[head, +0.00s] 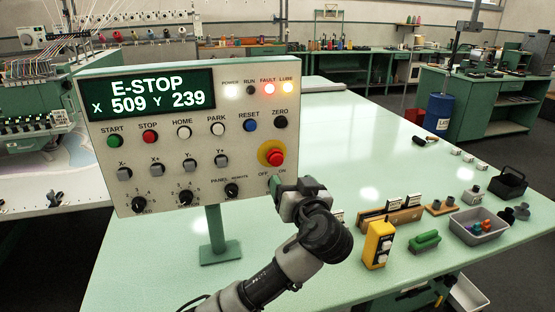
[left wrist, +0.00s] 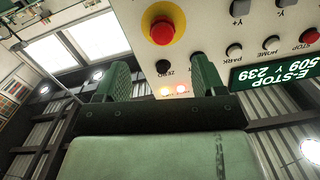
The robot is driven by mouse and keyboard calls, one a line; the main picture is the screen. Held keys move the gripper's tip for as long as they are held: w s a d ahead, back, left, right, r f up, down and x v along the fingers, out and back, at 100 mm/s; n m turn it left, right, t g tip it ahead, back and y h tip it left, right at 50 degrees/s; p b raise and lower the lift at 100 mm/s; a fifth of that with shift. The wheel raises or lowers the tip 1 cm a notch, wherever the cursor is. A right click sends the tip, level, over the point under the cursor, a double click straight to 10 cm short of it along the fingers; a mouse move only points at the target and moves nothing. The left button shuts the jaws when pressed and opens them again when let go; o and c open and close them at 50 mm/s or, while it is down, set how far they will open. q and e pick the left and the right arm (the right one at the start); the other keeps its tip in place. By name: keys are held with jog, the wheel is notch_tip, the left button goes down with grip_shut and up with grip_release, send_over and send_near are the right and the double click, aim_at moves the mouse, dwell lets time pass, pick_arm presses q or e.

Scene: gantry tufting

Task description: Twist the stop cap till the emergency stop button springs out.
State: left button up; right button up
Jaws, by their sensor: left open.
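The red emergency stop cap (head: 277,157) sits on a yellow disc at the lower right of the control panel (head: 150,212). The panel's display (head: 150,94) reads E-STOP, X 509, Y 239. The cap also shows in the left wrist view (left wrist: 162,31), at the top, beyond the fingertips. My left gripper (head: 281,188) is just below the cap in the head view. In the left wrist view its two green fingers (left wrist: 162,76) stand apart with nothing between them. The gripper partly covers the OFF/ON switch area. My right gripper is not in view.
The panel stands on a green post (head: 216,232) on a pale green table (head: 330,130). A yellow pendant box (head: 377,245), a green block (head: 424,241) and a grey bin (head: 480,234) stand to the right. The table's middle behind them is clear.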

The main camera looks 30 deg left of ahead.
aim_at(278, 161)
pick_arm(q)
jog(key=p+x, duration=0.1)
jog(key=x, duration=0.5)
jog(key=r+p+x, duration=0.1)
jog(key=x, duration=0.2)
jog(key=shift+a+p, duration=0.1)
jog(key=shift+p, duration=0.25)
jog(key=shift+x, duration=0.85)
jog(key=shift+f, duration=0.1)
